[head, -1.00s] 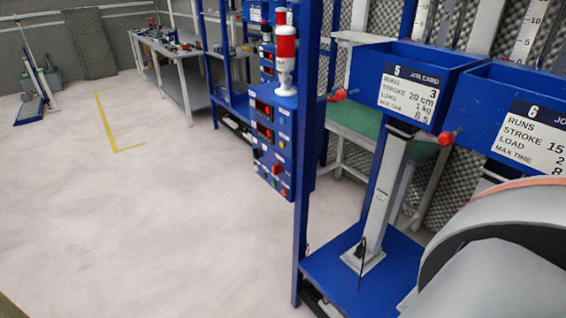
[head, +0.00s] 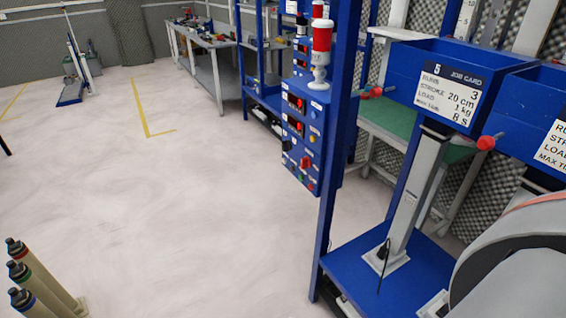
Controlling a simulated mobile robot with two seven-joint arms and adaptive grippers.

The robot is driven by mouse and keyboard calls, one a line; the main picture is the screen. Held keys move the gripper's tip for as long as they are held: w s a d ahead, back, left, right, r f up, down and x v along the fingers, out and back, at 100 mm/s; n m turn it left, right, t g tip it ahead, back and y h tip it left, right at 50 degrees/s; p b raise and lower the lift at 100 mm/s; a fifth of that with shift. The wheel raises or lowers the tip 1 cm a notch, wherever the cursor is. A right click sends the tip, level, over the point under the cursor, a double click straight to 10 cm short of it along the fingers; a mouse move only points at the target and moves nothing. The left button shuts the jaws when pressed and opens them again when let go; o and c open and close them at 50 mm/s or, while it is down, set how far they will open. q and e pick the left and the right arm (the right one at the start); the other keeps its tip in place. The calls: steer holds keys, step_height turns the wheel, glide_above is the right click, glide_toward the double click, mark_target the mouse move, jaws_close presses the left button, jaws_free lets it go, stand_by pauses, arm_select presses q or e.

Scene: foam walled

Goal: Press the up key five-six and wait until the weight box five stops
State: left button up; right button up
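The blue weight box five (head: 410,68) is at the upper right, with a job card (head: 448,88) reading 5, runs 3, stroke 20 cm, load 1 kg, 8 s. It sits above a grey column (head: 422,190) on a blue base. A blue control panel (head: 303,140) with red displays, buttons and a red knob is on the blue post to its left. I cannot tell which key is the up key five-six. Neither gripper shows in the head view.
Another blue box (head: 525,110) is cut off at the right edge. A red and white signal lamp (head: 321,50) tops the panel. Several capped cylinders (head: 45,285) stand at lower left. A grey table (head: 212,60) stands behind. The floor between is clear.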

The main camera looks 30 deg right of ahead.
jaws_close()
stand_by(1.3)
